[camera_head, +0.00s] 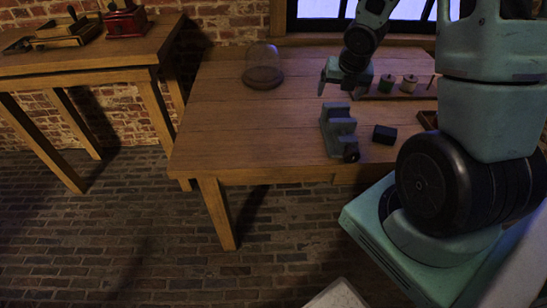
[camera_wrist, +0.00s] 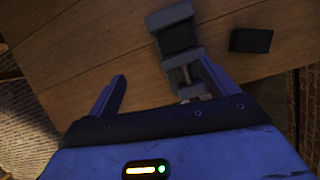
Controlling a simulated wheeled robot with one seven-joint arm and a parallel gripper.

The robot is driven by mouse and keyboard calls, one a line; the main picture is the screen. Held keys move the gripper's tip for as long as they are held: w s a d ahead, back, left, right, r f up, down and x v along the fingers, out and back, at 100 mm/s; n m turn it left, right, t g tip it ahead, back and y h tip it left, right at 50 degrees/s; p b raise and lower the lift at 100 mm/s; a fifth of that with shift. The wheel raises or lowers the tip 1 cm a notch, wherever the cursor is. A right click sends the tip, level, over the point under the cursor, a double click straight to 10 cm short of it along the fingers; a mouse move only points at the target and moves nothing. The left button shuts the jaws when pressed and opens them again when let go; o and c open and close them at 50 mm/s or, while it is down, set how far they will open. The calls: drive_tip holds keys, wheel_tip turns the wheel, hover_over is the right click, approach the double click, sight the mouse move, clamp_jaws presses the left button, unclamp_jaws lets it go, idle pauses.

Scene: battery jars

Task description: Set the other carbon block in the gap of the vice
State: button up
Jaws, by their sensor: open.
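The grey vice (camera_head: 328,125) stands near the front edge of the table; it also shows at the top middle of the wrist view (camera_wrist: 170,14), screw toward my gripper. The space between its jaws looks dark; I cannot tell whether that is shadow or a block. A black carbon block (camera_head: 385,134) lies on the table just right of the vice, apart from it, and at the upper right of the wrist view (camera_wrist: 250,40). My gripper (camera_head: 338,92) is open and empty above the table, behind the vice in the head view. Its spread fingers show in the wrist view (camera_wrist: 163,86).
A glass dome (camera_head: 263,66) stands at the table's back left. Two small spool-like jars (camera_head: 386,84) stand at the back right. The table (camera_head: 235,120) left of the vice is clear.

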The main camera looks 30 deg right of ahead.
drive_tip(key=s+a+r+m+y, duration=0.1)
drive_tip(key=a+r+m, duration=0.3)
drive_tip(key=a, duration=0.7)
drive_tip(key=s+a+r+m, duration=0.1)
drive_tip(key=a+r+m, duration=0.1)
drive_tip(key=a+m, duration=0.65)
drive_tip(key=s+a+r+m+g+y, duration=0.1)
drive_tip(key=s+a+r+m+g, duration=0.2)
drive_tip(key=s+a+m, duration=0.5)
drive_tip(key=s+a, duration=1)
drive_tip(key=a, duration=0.1)
drive_tip(key=shift+r+g+y, duration=0.3)
drive_tip(key=shift+g+y, duration=0.1)
